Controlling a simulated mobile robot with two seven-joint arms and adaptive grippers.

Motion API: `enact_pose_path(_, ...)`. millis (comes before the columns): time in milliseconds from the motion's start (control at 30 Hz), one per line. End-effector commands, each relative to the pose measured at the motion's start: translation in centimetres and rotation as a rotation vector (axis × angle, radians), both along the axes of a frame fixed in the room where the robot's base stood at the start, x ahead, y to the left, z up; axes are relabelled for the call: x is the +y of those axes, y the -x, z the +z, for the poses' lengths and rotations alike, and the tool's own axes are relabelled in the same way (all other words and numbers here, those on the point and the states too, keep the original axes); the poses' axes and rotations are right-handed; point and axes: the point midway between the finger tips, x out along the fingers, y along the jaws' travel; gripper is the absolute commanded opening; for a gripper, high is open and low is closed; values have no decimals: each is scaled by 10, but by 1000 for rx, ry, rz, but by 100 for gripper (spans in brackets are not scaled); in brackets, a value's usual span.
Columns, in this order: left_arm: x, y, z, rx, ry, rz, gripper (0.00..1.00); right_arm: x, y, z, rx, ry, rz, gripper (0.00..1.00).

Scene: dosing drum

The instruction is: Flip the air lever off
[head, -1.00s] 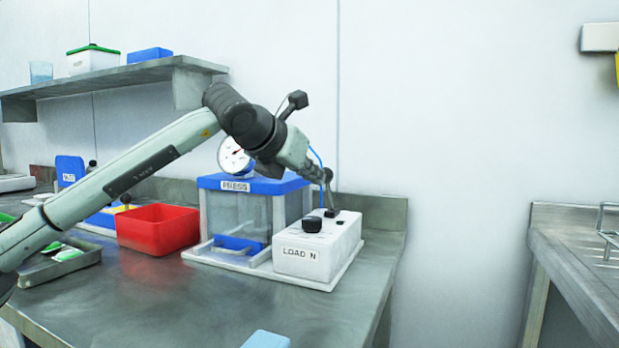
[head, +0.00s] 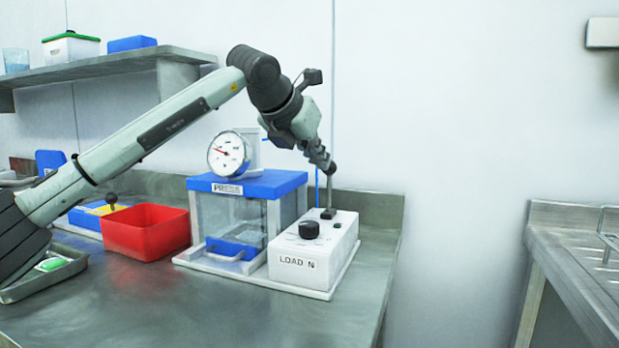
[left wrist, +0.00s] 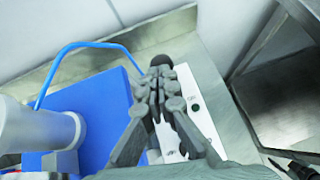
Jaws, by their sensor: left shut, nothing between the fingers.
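The white control box (head: 298,258) marked "LOAD N" stands at the right of the press, with a black round knob (head: 309,230) on top. A thin grey lever (head: 329,196) rises from a dark base at the box's back. My left gripper (head: 328,167) is shut and empty at the lever's upper end. In the left wrist view, its closed fingertips (left wrist: 160,76) are close to the lever's dark ball (left wrist: 161,61), which shows just beyond them. I cannot tell whether they touch. The fingers hide most of the lever there.
The press (head: 246,186) with its blue top and round gauge (head: 229,153) is left of the box. A red bin (head: 146,232) and a grey tray (head: 45,274) are farther left. The front steel bench (head: 240,315) is clear.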

Motion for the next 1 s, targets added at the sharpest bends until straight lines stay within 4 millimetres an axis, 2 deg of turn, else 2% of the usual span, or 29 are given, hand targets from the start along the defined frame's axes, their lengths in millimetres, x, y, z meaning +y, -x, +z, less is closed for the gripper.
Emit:
enact_pose_path(167,-7,-14,6,0,1,-1,0,0,0,-5,5,-2,0,40)
enact_pose_path(500,-17,-40,7,-1,0,-1,0,1,-2,-29,15,-16,2,40)
enact_pose_path(1000,-22,-52,3,-2,-1,-1,0,2,-3,-41,19,-22,3,40)
